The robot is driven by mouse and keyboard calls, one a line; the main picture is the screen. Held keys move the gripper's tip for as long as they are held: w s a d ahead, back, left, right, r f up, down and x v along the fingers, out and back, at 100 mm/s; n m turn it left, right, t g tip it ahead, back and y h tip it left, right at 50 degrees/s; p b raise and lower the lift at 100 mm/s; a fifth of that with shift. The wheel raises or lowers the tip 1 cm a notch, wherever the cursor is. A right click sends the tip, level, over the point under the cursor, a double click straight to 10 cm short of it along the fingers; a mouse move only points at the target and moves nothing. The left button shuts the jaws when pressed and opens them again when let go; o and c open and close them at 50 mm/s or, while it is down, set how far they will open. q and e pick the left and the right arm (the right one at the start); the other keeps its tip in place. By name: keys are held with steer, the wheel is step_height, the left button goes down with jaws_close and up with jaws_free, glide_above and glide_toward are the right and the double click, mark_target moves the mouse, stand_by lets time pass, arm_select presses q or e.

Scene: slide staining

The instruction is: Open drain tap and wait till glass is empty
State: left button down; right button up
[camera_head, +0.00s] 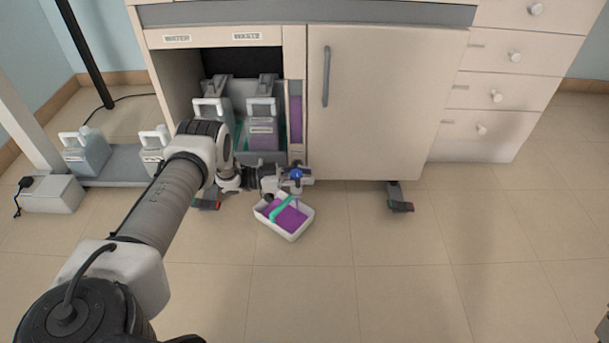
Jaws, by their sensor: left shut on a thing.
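The drain tap (296,174), with a small blue part, sits low at the right end of the cabinet's open bay. My left gripper (284,181) is at the tap and shut on it; the fingertips are small and partly merge with the tap. The upright glass (295,118) beside the bay shows purple liquid over much of its height. A white tray (299,236) stands on the floor below the tap, with purple liquid and a teal strip in it. My right gripper is not in view.
Canisters, including a purple-filled one (263,131), stand in the bay under the WATER and WASTE labels. More canisters (86,152) stand on a low grey shelf at left. A closed cabinet door (385,105) is right of the glass.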

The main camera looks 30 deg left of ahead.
arm_select(q)
steer(key=shift+a+m+g+h+b, duration=0.25)
steer(key=shift+m+g+h+b, duration=0.05)
steer(key=shift+b, duration=0.05)
stand_by(0.7)
steer(key=c, duration=1.9)
jaws_free()
steer(key=o, duration=0.8)
steer(key=shift+o, duration=0.2)
steer(key=shift+s, duration=0.1)
steer(key=v, duration=1.2)
steer(key=shift+r, duration=0.1)
